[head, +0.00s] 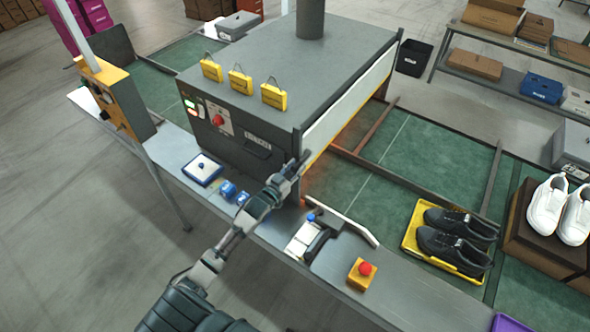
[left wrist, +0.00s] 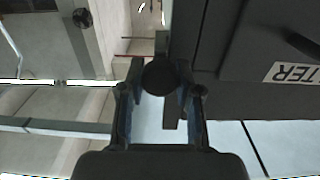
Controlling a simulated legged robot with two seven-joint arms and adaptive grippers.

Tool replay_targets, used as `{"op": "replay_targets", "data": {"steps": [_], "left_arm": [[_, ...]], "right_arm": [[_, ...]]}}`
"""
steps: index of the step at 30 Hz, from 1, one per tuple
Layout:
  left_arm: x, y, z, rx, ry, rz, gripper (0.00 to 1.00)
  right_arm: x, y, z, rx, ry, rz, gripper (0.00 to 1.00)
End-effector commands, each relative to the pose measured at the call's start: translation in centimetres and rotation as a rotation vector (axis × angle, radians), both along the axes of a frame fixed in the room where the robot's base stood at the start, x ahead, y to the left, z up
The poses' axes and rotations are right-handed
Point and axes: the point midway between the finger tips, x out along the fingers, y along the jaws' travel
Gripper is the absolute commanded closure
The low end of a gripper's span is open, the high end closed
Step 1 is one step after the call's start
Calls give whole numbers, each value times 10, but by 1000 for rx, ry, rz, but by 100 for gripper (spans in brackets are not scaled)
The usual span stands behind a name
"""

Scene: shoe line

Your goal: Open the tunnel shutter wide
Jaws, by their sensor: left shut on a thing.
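The tunnel (head: 240,100) is a large grey box on the line. Its shutter (head: 350,105) is a pale panel on the right-hand face with a yellow lower edge. An orange-lit gap shows below that edge, so it stands at least partly raised. My left gripper (head: 298,166) is at the tunnel's near right corner, beside the shutter. In the left wrist view my left gripper (left wrist: 160,95) is shut on a dark round knob (left wrist: 160,75), beside the dark tunnel wall (left wrist: 260,80) with a label ending in "TER". What the knob joins is hidden. My right gripper is not in view.
Several yellow tags (head: 240,82) stand on the tunnel roof. A yellow tray (head: 410,240) with black shoes (head: 455,240) sits on the green belt (head: 375,180) to the right. A red-button box (head: 362,272) and a small device (head: 306,240) stand on the near ledge.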

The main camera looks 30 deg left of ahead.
Motion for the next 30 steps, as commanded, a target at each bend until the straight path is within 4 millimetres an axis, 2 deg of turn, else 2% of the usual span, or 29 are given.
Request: {"op": "replay_targets", "data": {"steps": [1,4,17,18,21,30], "left_arm": [[1,1,11,2,-5,2,100],[1,1,17,2,-4,2,100],[1,1,18,1,-3,2,100],[0,1,18,1,-3,2,64],[0,1,17,1,-2,1,41],[-1,0,17,0,-1,1,41]], "right_arm": [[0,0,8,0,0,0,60],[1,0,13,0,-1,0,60],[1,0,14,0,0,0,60],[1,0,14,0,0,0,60],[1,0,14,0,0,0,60],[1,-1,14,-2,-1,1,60]]}}
